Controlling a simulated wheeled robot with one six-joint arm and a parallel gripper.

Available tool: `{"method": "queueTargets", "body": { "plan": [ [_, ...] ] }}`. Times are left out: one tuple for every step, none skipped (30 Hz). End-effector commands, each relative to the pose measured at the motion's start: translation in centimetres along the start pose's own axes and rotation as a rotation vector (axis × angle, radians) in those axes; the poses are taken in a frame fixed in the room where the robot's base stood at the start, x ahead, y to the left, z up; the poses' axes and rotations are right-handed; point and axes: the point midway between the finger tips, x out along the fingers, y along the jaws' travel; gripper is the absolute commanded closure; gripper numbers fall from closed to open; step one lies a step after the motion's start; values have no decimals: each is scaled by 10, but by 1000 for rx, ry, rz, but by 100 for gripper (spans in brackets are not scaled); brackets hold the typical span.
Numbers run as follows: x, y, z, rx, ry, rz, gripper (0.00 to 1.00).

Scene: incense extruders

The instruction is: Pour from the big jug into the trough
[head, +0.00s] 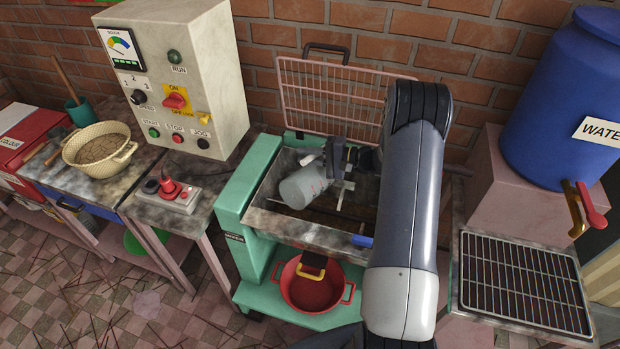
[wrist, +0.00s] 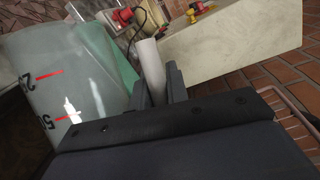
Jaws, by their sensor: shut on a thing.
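The big jug (head: 303,187), clear grey with red marks, is tilted well over above the trough (head: 300,229). My gripper (head: 333,158) is shut on the jug's handle, at the jug's upper right. In the wrist view the jug wall (wrist: 45,95) with red graduation marks fills the left side, and the pale handle (wrist: 151,66) stands between the fingers (wrist: 160,88). I cannot tell whether anything is flowing from the jug.
A pink wire guard (head: 325,95) stands raised behind the trough. A control box (head: 190,85) is at left, beside a red stop button (head: 170,188). A red basin (head: 315,290) sits below. A blue water barrel (head: 565,95) and a drain grid (head: 522,282) are at right.

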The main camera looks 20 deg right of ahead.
Motion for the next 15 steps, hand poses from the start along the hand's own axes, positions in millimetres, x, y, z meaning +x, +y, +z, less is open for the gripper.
{"method": "queueTargets", "body": {
  "plan": [
    [2, 0, 4, -21, 3, 9, 100],
    [4, 0, 8, -42, 7, 18, 100],
    [6, 2, 13, -75, 14, 33, 100],
    [8, 3, 17, -104, 18, 44, 100],
    [10, 5, 20, -132, 26, 56, 100],
    [12, 6, 25, -168, 34, 71, 100],
    [14, 7, 28, -194, 39, 82, 100],
    [15, 9, 32, -217, 44, 91, 100],
    [17, 10, 35, -245, 51, 102, 100],
    [18, 11, 37, -263, 55, 109, 100],
    [19, 12, 38, -278, 58, 115, 100],
    [19, 13, 40, -290, 61, 121, 100],
    [20, 13, 41, -298, 62, 124, 100],
    [20, 13, 41, -304, 64, 126, 100],
    [20, 13, 42, -315, 66, 131, 100]
  ]
}}
